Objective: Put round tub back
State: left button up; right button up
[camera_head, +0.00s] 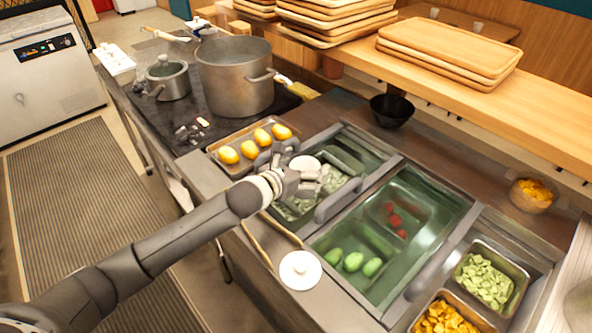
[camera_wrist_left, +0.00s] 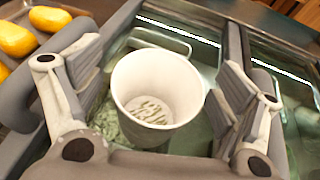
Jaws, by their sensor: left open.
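A white round tub (camera_wrist_left: 157,85) is between the fingers of my left gripper (camera_wrist_left: 155,100) in the left wrist view, with a few pale green bits in its bottom. The gripper is open, with a finger on each side of the tub and gaps showing between. In the head view the tub (camera_head: 305,164) shows at the tip of my left gripper (camera_head: 308,180), over a sunken compartment with pale green contents (camera_head: 292,208). Whether the tub stands on these contents cannot be told. My right gripper is not in view.
A tray of yellow items (camera_head: 215,158) lies left of the compartment. A glass-covered bin (camera_head: 425,225) with green and red items is to the right. A white round lid-like piece (camera_head: 300,270) lies on the front counter. A large pot (camera_head: 235,85) stands on the stove.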

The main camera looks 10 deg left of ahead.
pick_arm(q)
jog(key=b+v, duration=0.1)
jog(key=v, duration=1.1)
jog(key=shift+b, duration=0.3)
jog(key=shift+f, duration=0.1)
